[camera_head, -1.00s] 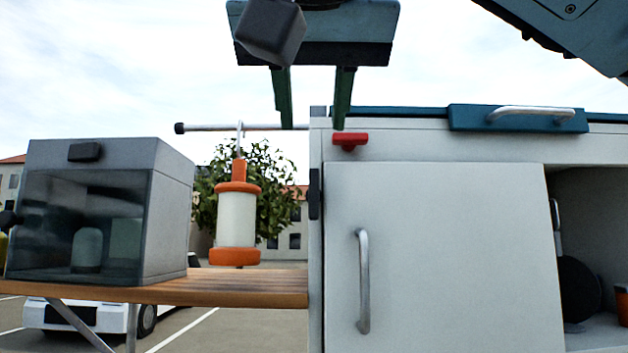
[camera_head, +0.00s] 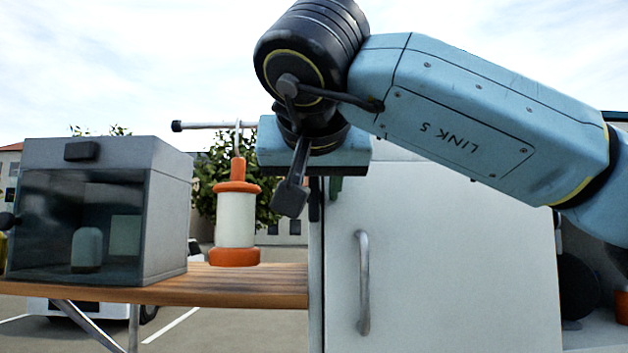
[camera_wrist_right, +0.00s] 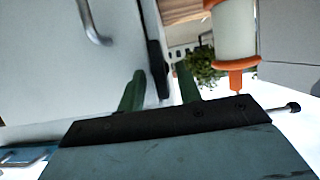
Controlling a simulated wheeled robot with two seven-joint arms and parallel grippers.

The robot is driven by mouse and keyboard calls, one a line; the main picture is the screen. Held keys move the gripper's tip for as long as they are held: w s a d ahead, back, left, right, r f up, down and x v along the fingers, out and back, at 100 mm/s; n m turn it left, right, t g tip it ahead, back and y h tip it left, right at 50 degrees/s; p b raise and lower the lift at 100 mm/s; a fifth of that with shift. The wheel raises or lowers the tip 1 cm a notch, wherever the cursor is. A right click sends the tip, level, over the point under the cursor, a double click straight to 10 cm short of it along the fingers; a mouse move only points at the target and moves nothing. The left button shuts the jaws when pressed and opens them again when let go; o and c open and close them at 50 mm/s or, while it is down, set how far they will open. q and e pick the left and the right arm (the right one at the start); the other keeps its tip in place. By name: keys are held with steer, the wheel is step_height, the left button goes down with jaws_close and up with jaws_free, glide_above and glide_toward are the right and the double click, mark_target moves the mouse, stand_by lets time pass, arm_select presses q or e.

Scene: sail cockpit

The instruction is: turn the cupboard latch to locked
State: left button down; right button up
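The grey cupboard has a closed door (camera_head: 450,250) with a metal handle (camera_head: 363,280). The red latch above the door's top left corner is hidden now behind my right gripper and arm in the head view. I cannot make it out in the wrist view either, so its angle does not show. My right gripper (camera_head: 325,185) is in front of the cupboard's upper left corner. In the right wrist view its two green fingers (camera_wrist_right: 160,72) stand apart, with a dark hinge-like piece (camera_wrist_right: 156,70) on the cupboard edge showing between them. My left gripper is out of view.
A wooden side shelf (camera_head: 240,285) at left carries a grey box with a dark glass front (camera_head: 85,225). An orange and white lantern (camera_head: 235,220) hangs from a rod (camera_head: 210,125) close left of my right gripper. An open compartment (camera_head: 590,270) is at right.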

jaws_close()
